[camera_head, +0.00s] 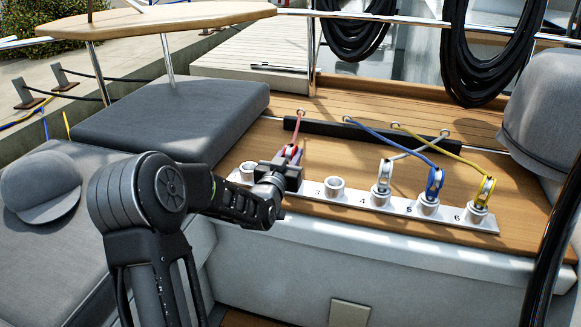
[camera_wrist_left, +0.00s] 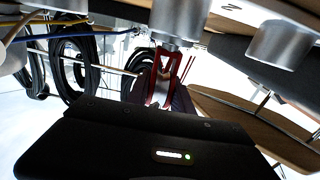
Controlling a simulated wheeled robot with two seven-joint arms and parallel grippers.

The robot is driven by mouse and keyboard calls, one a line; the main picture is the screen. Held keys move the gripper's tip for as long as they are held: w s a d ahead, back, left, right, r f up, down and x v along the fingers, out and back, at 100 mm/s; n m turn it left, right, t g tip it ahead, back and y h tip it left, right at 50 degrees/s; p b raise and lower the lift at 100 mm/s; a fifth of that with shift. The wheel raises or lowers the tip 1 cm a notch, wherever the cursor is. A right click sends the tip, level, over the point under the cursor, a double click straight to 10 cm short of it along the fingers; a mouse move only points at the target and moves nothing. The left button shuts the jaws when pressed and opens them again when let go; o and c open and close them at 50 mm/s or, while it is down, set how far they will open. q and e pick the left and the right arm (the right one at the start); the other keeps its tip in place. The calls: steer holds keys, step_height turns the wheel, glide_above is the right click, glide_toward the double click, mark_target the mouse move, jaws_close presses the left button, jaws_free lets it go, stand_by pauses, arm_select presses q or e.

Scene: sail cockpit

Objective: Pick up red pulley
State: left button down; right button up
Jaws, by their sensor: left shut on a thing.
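The red pulley (camera_head: 290,152) stands at the second position of the white numbered strip (camera_head: 346,194), with a red rope running up from its top. My left gripper (camera_head: 281,172) is at the pulley and shut on it, hiding its lower part in the head view. In the left wrist view the red pulley (camera_wrist_left: 166,78) shows between the dark fingers (camera_wrist_left: 168,98), close to a silver cylinder mount. I cannot tell whether the pulley is clear of its mount. My right gripper is in neither view.
A white pulley (camera_head: 383,178), a blue pulley (camera_head: 433,184) and a yellow pulley (camera_head: 484,192) stand to the right with their ropes. An empty mount (camera_head: 334,187) is beside the gripper. A cap (camera_head: 41,186) lies on the grey cushion (camera_head: 170,115) side at left.

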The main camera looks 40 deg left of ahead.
arm_select(q)
steer(key=shift+r, duration=0.1)
stand_by(0.5)
step_height(320, 180, up, 10)
steer(key=shift+p, duration=1.2)
steer(key=shift+d, duration=0.1)
